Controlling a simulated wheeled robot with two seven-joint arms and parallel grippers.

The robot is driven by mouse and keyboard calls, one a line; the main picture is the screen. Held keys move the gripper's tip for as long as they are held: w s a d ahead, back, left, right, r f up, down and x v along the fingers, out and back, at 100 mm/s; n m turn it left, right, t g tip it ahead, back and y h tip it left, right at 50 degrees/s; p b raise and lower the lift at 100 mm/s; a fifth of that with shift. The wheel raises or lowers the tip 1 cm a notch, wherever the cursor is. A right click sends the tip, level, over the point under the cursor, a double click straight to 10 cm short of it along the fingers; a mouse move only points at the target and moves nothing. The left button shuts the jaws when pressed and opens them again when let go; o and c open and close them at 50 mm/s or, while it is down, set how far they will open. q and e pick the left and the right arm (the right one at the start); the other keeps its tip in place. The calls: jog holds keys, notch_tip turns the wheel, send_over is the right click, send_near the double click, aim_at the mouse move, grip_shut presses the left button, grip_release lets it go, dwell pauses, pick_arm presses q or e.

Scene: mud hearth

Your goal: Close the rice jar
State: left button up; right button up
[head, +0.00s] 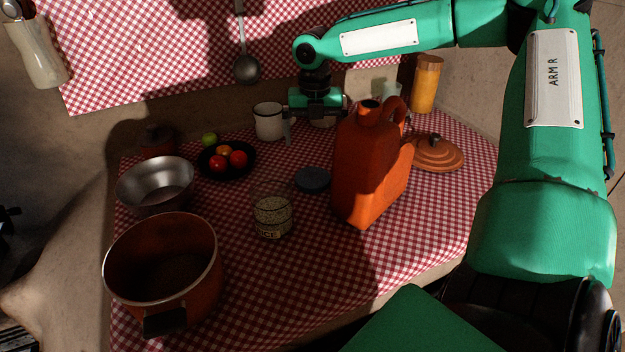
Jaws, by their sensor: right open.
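The rice jar (272,218) is a clear glass jar with a label, upright on the checked cloth near the middle of the table. Its top looks open, with pale rice inside. A dark round lid (313,181) lies flat on the cloth behind and to the right of the jar, apart from it. My right gripper (316,119) points down at the back of the table, beyond the lid and beside the white mug. It is open; the orange jug partly hides it. My left gripper is not in view.
A tall orange jug (371,165) stands right of the lid. A terracotta lid (437,153) and an amber jar (426,85) are behind it. A white mug (269,122), a black fruit plate (247,164), a metal bowl (155,187) and a brown pot (163,268) stand leftward. The front right cloth is clear.

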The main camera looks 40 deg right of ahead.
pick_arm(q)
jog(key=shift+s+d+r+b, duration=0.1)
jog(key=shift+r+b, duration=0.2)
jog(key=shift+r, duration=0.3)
pick_arm(e)
send_over(312, 174)
jog(key=f, duration=0.5)
jog(key=shift+s+d, duration=0.2)
jog(key=shift+d, duration=0.05)
jog(key=shift+f, duration=0.45)
jog(key=f, duration=0.2)
jog(key=f+b, duration=0.1)
jog(key=f, duration=0.1)
jog(key=shift+w+a+f, duration=0.15)
jog(key=shift+w+f, duration=0.05)
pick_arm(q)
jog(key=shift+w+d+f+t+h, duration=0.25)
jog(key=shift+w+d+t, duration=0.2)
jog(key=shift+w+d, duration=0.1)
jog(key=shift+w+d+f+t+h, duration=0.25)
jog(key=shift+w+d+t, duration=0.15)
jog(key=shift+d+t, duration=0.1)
pick_arm(e)
jog(key=c, duration=0.9)
jog(key=shift+c, duration=0.2)
